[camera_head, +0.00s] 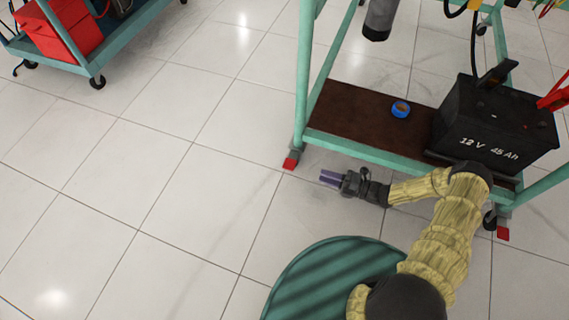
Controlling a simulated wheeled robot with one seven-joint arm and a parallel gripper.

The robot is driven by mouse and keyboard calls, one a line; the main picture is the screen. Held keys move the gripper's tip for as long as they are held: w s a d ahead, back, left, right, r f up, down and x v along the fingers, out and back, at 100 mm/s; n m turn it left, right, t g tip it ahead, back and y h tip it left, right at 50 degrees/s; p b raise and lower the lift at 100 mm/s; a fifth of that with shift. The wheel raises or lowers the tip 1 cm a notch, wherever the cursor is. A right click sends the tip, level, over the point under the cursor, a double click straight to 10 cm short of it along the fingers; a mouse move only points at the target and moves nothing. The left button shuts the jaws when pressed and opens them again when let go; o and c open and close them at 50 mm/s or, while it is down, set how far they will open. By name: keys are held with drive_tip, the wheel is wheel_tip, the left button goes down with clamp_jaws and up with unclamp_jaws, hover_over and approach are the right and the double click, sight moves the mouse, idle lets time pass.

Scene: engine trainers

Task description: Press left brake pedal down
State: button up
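A small red pedal-like piece (291,161) sits at the foot of the left front leg of the green engine stand (300,80), just above the floor; it looks like the left brake pedal. Its angle is too small to read. A similar red piece (503,233) is at the right front leg. My gripper (328,178) is low in front of the stand's front rail, pointing left. Its purple fingers lie right of and slightly below the left red piece, apart from it. They look close together, and the gap between them is unclear. Nothing shows in them.
A black battery (493,127) and a blue tape roll (400,109) rest on the stand's brown shelf (350,118). A green trolley (110,57) with a red box (62,28) stands at the upper left. The tiled floor (150,170) left of the stand is clear.

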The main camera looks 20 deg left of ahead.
sight(284, 164)
drive_tip(key=a+b, duration=0.2)
drive_tip(key=a, duration=0.2)
drive_tip(key=a+b, duration=0.2)
drive_tip(key=a, duration=0.3)
drive_tip(key=w+a+b, duration=0.1)
drive_tip(key=a+b, duration=0.2)
drive_tip(key=a, duration=0.2)
drive_tip(key=shift+a+f, duration=0.2)
drive_tip(key=shift+w+a+r, duration=0.1)
drive_tip(key=shift+a+r, duration=0.05)
drive_tip(key=shift+a, duration=0.5)
clamp_jaws()
